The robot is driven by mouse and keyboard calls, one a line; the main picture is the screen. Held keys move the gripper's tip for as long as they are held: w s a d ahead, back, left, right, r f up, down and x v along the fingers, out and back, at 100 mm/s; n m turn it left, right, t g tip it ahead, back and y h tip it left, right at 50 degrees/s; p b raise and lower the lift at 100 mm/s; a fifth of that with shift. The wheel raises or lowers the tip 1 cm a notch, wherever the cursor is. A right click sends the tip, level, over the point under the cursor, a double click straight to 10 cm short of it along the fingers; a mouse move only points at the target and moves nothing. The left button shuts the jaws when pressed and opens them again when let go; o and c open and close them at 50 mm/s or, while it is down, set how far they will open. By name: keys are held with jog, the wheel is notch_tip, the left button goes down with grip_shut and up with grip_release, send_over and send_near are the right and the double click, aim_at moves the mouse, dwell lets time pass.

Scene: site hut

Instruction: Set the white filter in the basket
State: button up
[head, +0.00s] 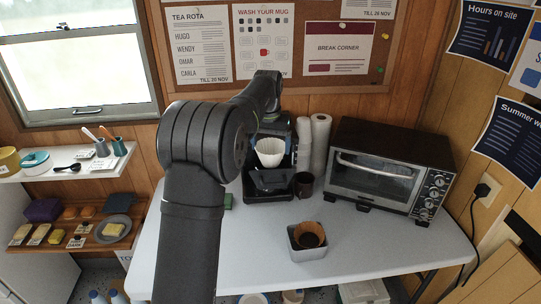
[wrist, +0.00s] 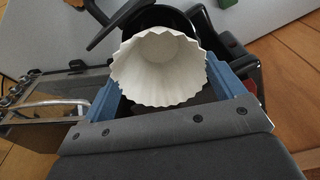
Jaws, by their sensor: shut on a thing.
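The white fluted filter (head: 270,152) is held up at the coffee maker (head: 268,184), in the middle of the head view. My gripper (wrist: 164,78) is shut on it, with a blue finger on each side. In the wrist view the filter (wrist: 160,68) shows its wide, open mouth and pale inside. A black round part with a handle (wrist: 117,24) shows behind the filter; it may be the basket. The filter hides much of it, and I cannot tell whether they touch.
A toaster oven (head: 388,168) stands to the right and paper rolls (head: 320,142) behind. A dark mug (head: 303,185) is close by the coffee maker. A grey square tin (head: 310,254) with a brown filter in it stands in front. The white table (head: 390,240) is clear at front right.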

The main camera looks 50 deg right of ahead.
jog(key=shift+f, duration=2)
jog(key=shift+f, duration=0.1)
jog(key=shift+f, duration=0.3)
jog(key=o, duration=0.6)
jog(key=shift+c, duration=0.2)
jog(key=shift+r, duration=0.1)
notch_tip(320, 180, up, 12)
jog(key=a, duration=0.1)
jog(key=shift+s+a+r, duration=0.15)
jog(key=shift+s+r, duration=0.1)
